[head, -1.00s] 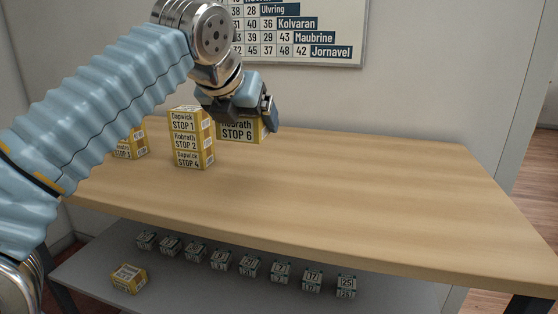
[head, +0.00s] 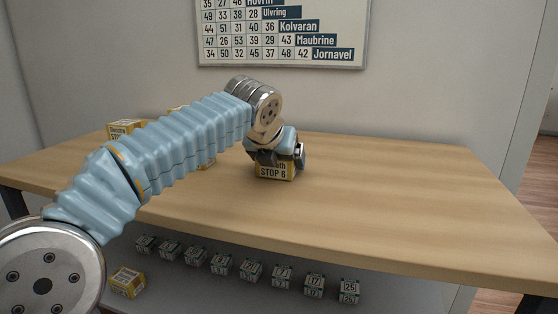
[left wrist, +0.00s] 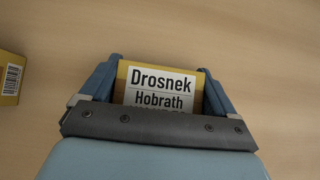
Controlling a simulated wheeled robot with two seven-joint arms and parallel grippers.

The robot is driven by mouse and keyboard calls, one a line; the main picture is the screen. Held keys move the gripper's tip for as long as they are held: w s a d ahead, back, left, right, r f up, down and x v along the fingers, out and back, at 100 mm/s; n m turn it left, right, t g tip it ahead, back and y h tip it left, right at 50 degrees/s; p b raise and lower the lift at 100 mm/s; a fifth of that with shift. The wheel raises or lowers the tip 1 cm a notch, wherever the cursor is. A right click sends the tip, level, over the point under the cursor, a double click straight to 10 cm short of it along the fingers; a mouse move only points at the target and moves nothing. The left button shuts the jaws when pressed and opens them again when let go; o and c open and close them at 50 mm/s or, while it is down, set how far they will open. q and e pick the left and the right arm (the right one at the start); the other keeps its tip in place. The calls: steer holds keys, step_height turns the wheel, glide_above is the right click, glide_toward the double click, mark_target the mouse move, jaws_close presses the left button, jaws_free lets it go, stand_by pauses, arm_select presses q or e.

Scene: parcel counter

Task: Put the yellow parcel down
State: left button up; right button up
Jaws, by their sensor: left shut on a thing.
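The yellow parcel (head: 274,173) has a white label reading "STOP 6" on its front in the head view. In the left wrist view the top of the same parcel (left wrist: 163,87) reads "Drosnek" and "Hobrath". My left gripper (head: 276,158) is shut on this parcel, with one finger on each side of it. The parcel is upright and low over the wooden counter (head: 400,190); I cannot tell whether it touches the wood. The gripper hides its upper part in the head view. My right gripper is not in view.
Other yellow parcels (head: 127,129) stand at the counter's left, mostly behind my left arm. Part of one (left wrist: 10,78) shows left in the wrist view. The counter's right is clear. The lower shelf holds several small numbered boxes (head: 250,270) and a yellow parcel (head: 127,281).

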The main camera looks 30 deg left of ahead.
arm_select(q)
steer(key=shift+f, duration=0.45)
steer(key=o, duration=1)
steer(key=shift+c, duration=0.2)
steer(key=shift+f, duration=0.15)
steer(key=shift+r, duration=0.25)
steer(key=p+v, duration=0.1)
steer(key=v, duration=1.1)
steer(key=shift+r, duration=0.4)
